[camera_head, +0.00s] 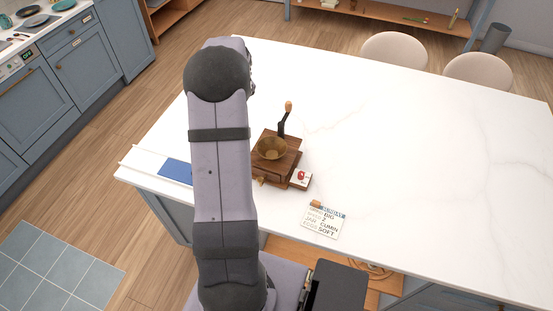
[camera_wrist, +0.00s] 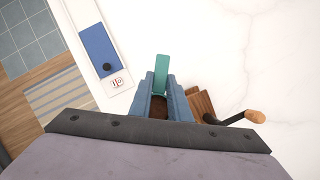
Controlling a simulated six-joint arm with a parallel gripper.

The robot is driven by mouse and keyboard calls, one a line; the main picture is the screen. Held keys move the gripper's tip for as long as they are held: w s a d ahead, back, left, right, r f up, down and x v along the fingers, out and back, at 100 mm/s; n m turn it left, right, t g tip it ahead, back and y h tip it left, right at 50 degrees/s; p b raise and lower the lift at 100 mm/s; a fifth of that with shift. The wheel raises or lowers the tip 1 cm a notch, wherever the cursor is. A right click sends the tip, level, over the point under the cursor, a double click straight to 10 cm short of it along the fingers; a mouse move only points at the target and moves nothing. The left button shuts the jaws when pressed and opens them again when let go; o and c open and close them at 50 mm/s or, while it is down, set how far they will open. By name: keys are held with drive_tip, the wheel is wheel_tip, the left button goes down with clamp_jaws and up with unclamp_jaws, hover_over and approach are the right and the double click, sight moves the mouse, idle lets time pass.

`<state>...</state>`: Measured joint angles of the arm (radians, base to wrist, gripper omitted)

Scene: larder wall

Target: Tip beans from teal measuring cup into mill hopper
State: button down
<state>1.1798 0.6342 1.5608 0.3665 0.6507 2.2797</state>
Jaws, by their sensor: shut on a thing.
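In the wrist view the mill (camera_wrist: 204,103) shows partly, just right of my gripper (camera_wrist: 161,84). My gripper is shut on the teal measuring cup (camera_wrist: 161,70), whose teal part sticks out beyond the fingers. Something dark brown shows between the fingers; I cannot tell whether it is beans. In the head view my arm hides the gripper and the cup. No beans are clearly visible in the hopper.
A white board with a blue panel (camera_wrist: 98,52) lies left of the mill. A small card with a red picture (camera_head: 302,178) touches or nearly touches the mill's front right. A written note (camera_head: 325,219) lies nearer the counter edge. The counter's right side is clear.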

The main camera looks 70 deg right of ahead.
drive_tip(key=m, duration=0.1)
drive_tip(key=d, duration=0.1)
drive_tip(key=d+m, duration=0.1)
drive_tip(key=shift+w+d+r+m+g+h, duration=0.2)
drive_tip(key=shift+w+r+m+g+h, duration=0.1)
drive_tip(key=shift+r+h, duration=0.1)
drive_tip(key=shift+s, duration=0.15)
drive_tip(key=s+d+r+m+t+y+b, duration=0.1)
drive_tip(key=s+t+b, duration=0.3)
drive_tip(key=s+t, duration=0.5)
drive_tip(key=shift+s+d+r+m+t+y, duration=0.3)
drive_tip(key=shift+d+r+m+t+y, duration=0.15)
drive_tip(key=shift+d+r+m, duration=0.35)
drive_tip(key=shift+s+r+t+b, duration=0.15)
drive_tip(key=shift+t+b, duration=0.1)
drive_tip(key=shift+b, duration=0.45)
